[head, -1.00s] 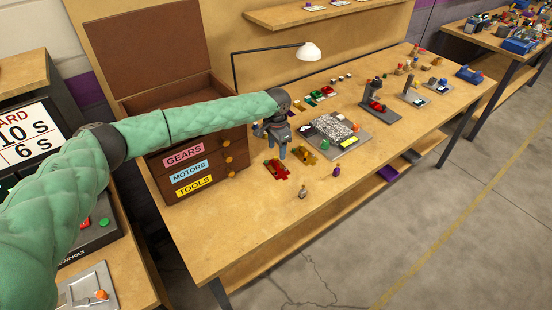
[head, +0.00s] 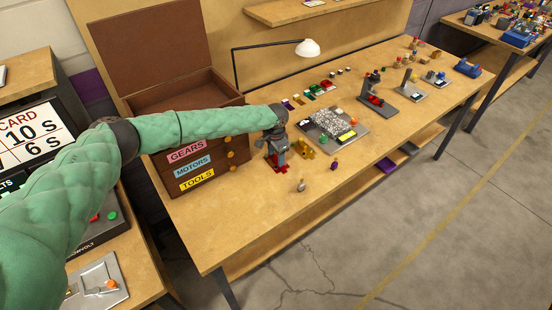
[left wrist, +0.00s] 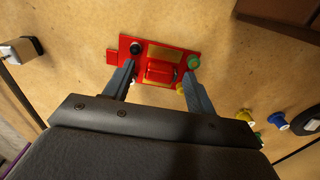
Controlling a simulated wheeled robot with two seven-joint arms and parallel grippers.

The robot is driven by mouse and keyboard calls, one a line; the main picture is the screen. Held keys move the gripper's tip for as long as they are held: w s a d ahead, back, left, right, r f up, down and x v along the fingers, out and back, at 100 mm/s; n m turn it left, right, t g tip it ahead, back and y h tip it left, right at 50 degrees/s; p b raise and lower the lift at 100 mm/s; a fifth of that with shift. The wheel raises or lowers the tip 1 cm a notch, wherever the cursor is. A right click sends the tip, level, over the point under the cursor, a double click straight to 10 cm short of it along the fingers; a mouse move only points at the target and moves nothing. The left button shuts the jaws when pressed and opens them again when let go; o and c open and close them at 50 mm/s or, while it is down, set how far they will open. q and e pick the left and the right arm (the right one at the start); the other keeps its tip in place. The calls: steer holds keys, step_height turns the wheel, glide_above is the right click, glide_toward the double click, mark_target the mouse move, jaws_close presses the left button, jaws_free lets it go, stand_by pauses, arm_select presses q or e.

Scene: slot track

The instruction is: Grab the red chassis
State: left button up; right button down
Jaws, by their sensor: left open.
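The red chassis (head: 282,169) lies on the workbench in front of the drawer cabinet, partly hidden by my left gripper (head: 277,161) in the head view. In the left wrist view the red chassis (left wrist: 158,62) is a flat red plate with a raised red block, a tan panel and dark and yellow-green round parts at its edge. My left gripper (left wrist: 158,73) is open, pointing down, with one finger on each side of the plate's middle. I cannot tell whether the fingers touch it. My right gripper is not in view.
A yellow part (head: 304,149) lies close to the right of my left gripper. A grey tray (head: 349,115) lies behind it. The brown drawer cabinet (head: 212,177) is to the left. The bench's front left is clear.

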arm_select(q)
steer(key=shift+f, duration=0.2)
steer(key=shift+c, duration=0.3)
steer(key=c, duration=1)
steer(key=shift+r, duration=0.1)
steer(key=shift+c, duration=0.2)
